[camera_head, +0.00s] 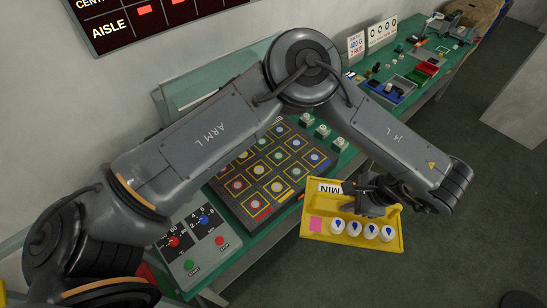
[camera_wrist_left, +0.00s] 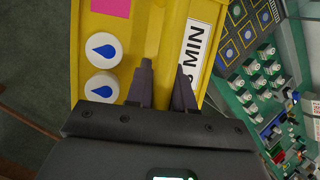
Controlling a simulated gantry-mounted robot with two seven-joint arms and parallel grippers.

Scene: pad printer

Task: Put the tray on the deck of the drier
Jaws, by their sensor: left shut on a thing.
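The yellow tray (camera_head: 397,243) hangs off the front of the green bench, over the floor. It holds several white round pieces with blue drop marks (camera_head: 354,229), a pink square (camera_head: 316,224) and a MIN label. My left gripper (camera_head: 368,197) is shut on the tray. In the left wrist view the fingers (camera_wrist_left: 163,82) grip a yellow part of the tray (camera_wrist_left: 140,38), between the white pieces and the label (camera_wrist_left: 194,50). I cannot tell for certain which surface is the drier's deck; a dark board with coloured outlined squares (camera_head: 268,173) lies on the bench. My right gripper is not in view.
A control panel with red and blue dials (camera_head: 190,240) stands at the board's near left. A blue bin (camera_head: 388,92) and small parts crowd the far bench. Open floor (camera_head: 480,215) lies right of the bench.

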